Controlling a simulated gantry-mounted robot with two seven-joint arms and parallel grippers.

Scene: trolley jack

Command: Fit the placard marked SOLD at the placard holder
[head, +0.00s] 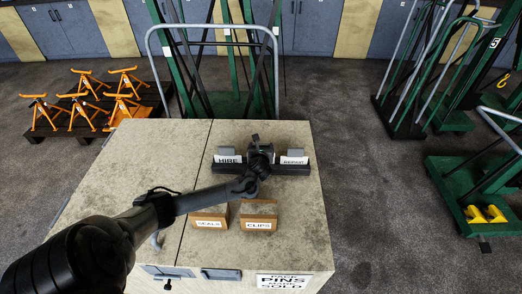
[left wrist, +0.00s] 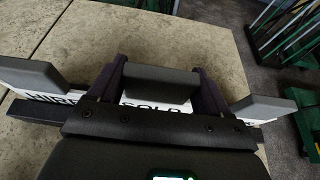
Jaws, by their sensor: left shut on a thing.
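The SOLD placard (left wrist: 152,105) shows in the left wrist view as a white plate with black letters, partly hidden by my gripper, with a grey grip block on top. My left gripper (head: 258,152) is shut on this block, with one dark finger at each end of it; it also shows in the left wrist view (left wrist: 158,82). The placard is in line with the HIRE placard (head: 228,158) and the REPAIR placard (head: 294,160) at a long black rack (head: 292,170). I cannot tell whether it is seated or slightly raised. I cannot identify a separate placard holder.
The rack stands on a worn beige cabinet top (head: 150,150). Wooden boxes marked SEALS (head: 209,218) and CLIPS (head: 258,216) stand in front of it. A green trolley (head: 235,100) stands behind, another (head: 470,190) at the right. Orange stands (head: 85,95) are at the left.

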